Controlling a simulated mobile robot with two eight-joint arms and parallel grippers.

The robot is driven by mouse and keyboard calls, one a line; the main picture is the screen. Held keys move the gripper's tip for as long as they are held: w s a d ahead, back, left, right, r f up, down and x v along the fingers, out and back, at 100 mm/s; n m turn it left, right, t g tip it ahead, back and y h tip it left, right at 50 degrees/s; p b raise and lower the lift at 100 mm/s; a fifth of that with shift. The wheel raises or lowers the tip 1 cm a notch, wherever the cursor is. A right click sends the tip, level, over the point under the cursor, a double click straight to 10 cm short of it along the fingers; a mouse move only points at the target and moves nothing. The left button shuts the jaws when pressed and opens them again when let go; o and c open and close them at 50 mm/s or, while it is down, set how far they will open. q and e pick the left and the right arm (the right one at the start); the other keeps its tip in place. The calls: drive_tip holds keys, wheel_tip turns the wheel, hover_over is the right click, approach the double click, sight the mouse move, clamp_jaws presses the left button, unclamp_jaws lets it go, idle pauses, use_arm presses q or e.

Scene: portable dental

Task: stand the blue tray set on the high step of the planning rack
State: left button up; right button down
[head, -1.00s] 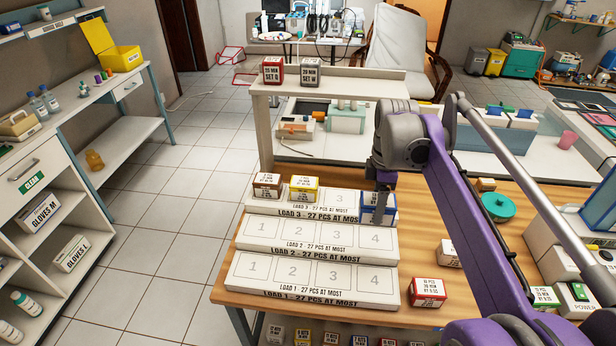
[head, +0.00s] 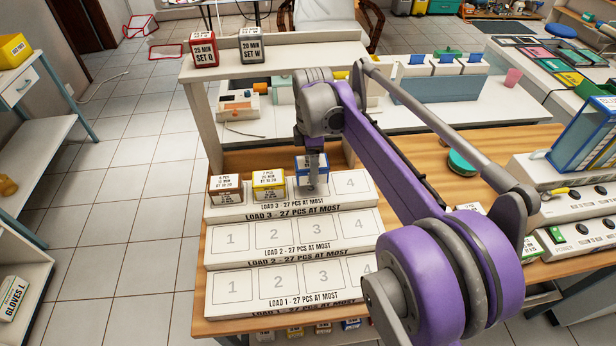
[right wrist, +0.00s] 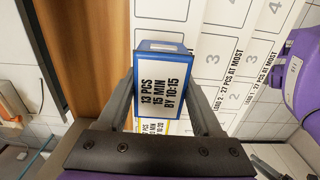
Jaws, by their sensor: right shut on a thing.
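The blue tray set (head: 322,165) is at the third place of the planning rack's high step (head: 350,184), marked load 3. My right gripper (head: 313,178) is shut on it from above and partly hides it. In the right wrist view, the blue set (right wrist: 165,88) sits between both fingers, its label reading 13 pcs, 15 min, by 10:15. I cannot tell whether its base touches the step. A yellow set (head: 268,185) stands just left of it, and a brown set (head: 226,189) stands left of that. My left gripper is not in view.
The load 2 step (head: 318,232) and load 1 step (head: 285,284) show no sets. Place 4 of the high step is bare. A white shelf (head: 300,67) behind the rack carries a red set (head: 204,50) and a grey set (head: 251,46).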

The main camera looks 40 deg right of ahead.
drive_tip(key=shift+w+f, duration=0.1)
drive_tip(key=shift+f, duration=1.9)
drive_tip(key=shift+f, duration=0.1)
drive_tip(key=shift+c, duration=0.2)
unclamp_jaws()
drive_tip(key=shift+r, duration=0.2)
wheel_tip(320, 180, up, 12)
drive_tip(key=shift+f+p, duration=0.1)
drive_tip(key=shift+p, duration=0.35)
drive_tip(key=s+a+f+m+t, duration=0.1)
drive_tip(key=s+a+f+m, duration=0.3)
drive_tip(key=s+a+f, duration=0.1)
drive_tip(key=s+a+f+m+t, duration=0.2)
drive_tip(key=s+a+f+m, duration=0.2)
drive_tip(key=s+a+f, duration=0.2)
drive_tip(key=s+a+f+m+t, duration=0.2)
drive_tip(key=s+a+f+m, duration=0.2)
drive_tip(key=s+a+f, duration=0.2)
drive_tip(key=shift+s+a+f, duration=0.1)
drive_tip(key=shift+s+f, duration=0.05)
drive_tip(key=shift+s, duration=0.2)
